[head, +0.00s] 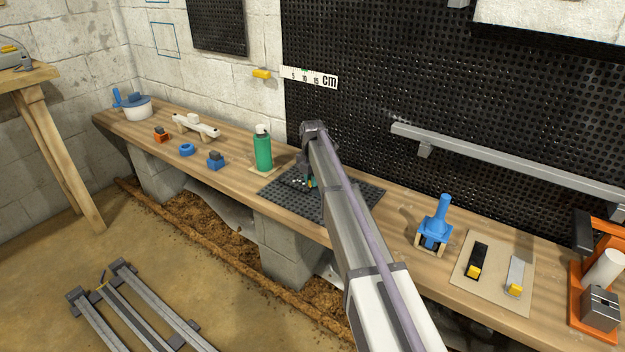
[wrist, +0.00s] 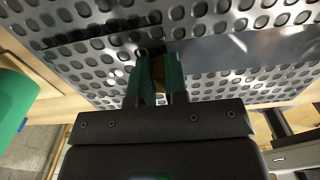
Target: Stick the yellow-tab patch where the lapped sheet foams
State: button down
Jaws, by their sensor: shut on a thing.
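The dark dimpled sheet (head: 345,207) lies on the bench; a seam crosses it in the wrist view (wrist: 60,40), with a smooth, shiny dark strip (wrist: 255,42) along it. My gripper (head: 310,184) is low over the sheet's far left part. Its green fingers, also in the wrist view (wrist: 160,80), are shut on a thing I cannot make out. Small pale specks show on the sheet beside the fingers; I cannot tell whether they are foam. A black patch with a yellow tab (head: 479,255) and a grey patch with a yellow tab (head: 516,268) lie on a board.
A green bottle (head: 263,152) stands just left of the sheet. A blue tool in a stand (head: 435,225) stands to its right, with the tan patch board (head: 497,257) beyond. An orange stand (head: 590,275) is at the far right. A grey rail (head: 500,158) runs along the wall.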

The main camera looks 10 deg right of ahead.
jog(key=shift+f+b, duration=0.35)
dwell(0.3)
jog(key=c, duration=1.1)
grip_release()
jog(key=shift+o, duration=0.2)
jog(key=shift+r, duration=0.15)
notch_tip(320, 180, up, 11)
jog(key=p, duration=1.1)
jog(key=shift+f, duration=0.25)
